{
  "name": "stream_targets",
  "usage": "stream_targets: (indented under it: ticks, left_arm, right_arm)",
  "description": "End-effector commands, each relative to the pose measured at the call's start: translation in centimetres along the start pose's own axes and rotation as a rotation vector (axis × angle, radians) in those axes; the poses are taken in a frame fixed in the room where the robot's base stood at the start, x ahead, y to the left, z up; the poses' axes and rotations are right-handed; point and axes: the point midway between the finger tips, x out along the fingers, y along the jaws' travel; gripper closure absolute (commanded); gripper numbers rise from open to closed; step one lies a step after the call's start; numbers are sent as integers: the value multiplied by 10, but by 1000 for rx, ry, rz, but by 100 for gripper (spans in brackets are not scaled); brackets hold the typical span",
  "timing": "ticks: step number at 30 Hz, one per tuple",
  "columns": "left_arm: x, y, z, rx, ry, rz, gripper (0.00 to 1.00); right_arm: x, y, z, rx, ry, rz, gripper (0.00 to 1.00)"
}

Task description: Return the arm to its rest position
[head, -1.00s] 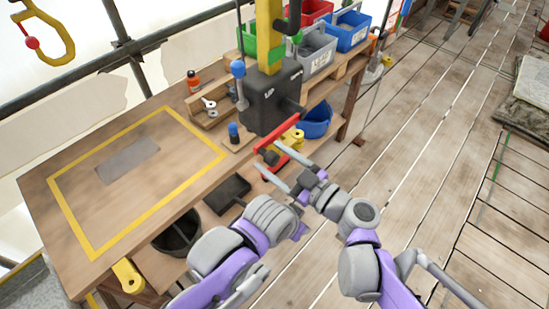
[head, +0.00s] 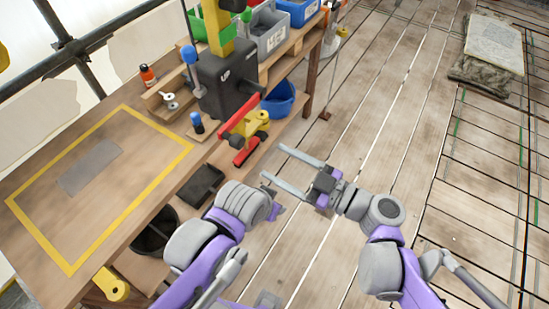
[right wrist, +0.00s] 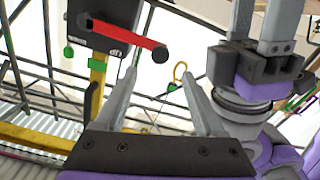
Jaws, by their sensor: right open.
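My right gripper (head: 274,162) is open and empty over the plank floor, to the right of the workbench. Its two grey fingers point up-left and stand apart from the red clamp bar of the press (head: 226,75). In the right wrist view its fingers (right wrist: 158,80) are spread with nothing between them. My left arm is folded at the bottom centre of the head view, and its gripper fingers are hidden there. My left gripper (right wrist: 257,25) shows in the right wrist view at the upper right, its fingertips cut off by the frame edge.
The workbench (head: 35,170) has a yellow-outlined area and a grey plate (head: 90,167). A blue bowl (head: 279,99) and dark trays sit on its lower shelf. Coloured bins (head: 265,33) stand at the back.

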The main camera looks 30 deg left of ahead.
Motion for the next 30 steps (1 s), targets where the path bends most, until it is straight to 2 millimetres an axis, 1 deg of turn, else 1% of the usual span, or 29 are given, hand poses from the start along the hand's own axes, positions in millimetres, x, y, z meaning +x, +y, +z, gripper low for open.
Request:
stream_targets:
  ticks: [13, 15, 17, 20, 21, 23, 24, 26, 27, 29, 30]
  left_arm:
    - [0, 0, 0, 0, 0, 0, 50]
    - [1, 0, 1, 0, -1, 0, 50]
    - [2, 0, 3, 0, -2, 0, 50]
    - [6, 0, 6, 0, -5, 0, 50]
    - [6, 0, 6, 0, -5, 0, 50]
    - [5, 0, 5, 0, -4, 0, 50]
    - [4, 0, 4, 0, -4, 0, 50]
    - [3, 0, 3, 0, -3, 0, 50]
    - [3, 0, 3, 0, -2, 0, 50]
    - [2, 0, 2, 0, -2, 0, 50]
    - [2, 0, 2, 0, -1, 0, 50]
  right_arm:
    - [0, 0, 1, 6, -7, 1, 29]
    - [-4, 0, 6, 37, -37, 3, 29]
    - [-12, -2, 16, 92, -92, 11, 29]
    - [-36, -5, 40, 244, -243, 50, 29]
    - [-50, -8, 52, 317, -324, 81, 29]
    - [-78, -12, 69, 431, -454, 148, 29]
    - [-98, -15, 80, 505, -539, 205, 29]
    - [-130, -19, 96, 611, -658, 308, 29]
    - [-153, -23, 105, 679, -731, 387, 29]
    - [-189, -28, 117, 772, -827, 523, 29]
    - [-212, -33, 123, 827, -883, 618, 29]
